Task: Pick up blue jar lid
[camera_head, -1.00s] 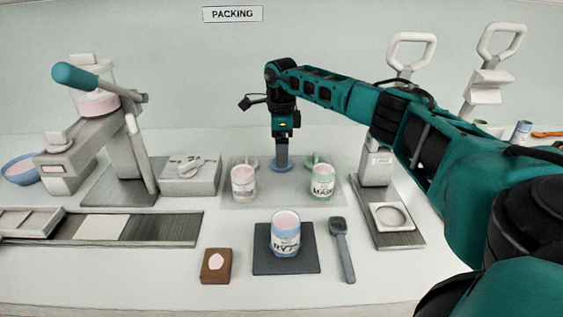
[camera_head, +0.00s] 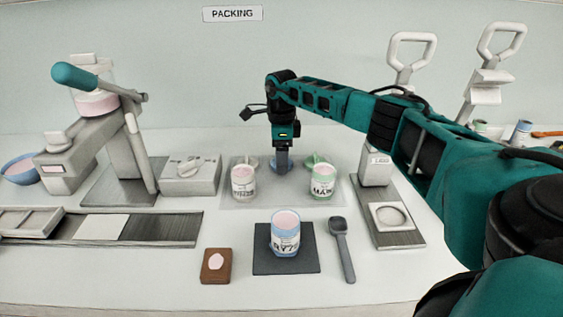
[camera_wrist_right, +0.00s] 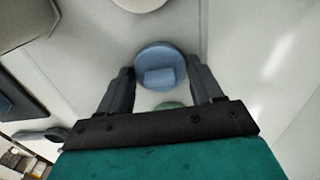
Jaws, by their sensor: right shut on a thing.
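The blue jar lid (camera_head: 281,169) is a round disc with a raised grip, at the back middle of the pale mat, partly hidden by my right gripper (camera_head: 282,160). In the right wrist view the lid (camera_wrist_right: 160,58) lies between the two fingers of my right gripper (camera_wrist_right: 160,75), which is shut on its raised grip. In the head view the gripper points straight down over the lid. The blue-banded jar with pink cream (camera_head: 285,235) stands open on a dark square pad in front. My left gripper is not in view.
A white jar (camera_head: 244,182) and a green-banded jar (camera_head: 321,182) stand on the pale mat (camera_head: 282,196) either side. A green lid (camera_head: 313,160) lies behind the green-banded jar. A dark scoop (camera_head: 342,250) and a brown block (camera_head: 216,266) lie in front.

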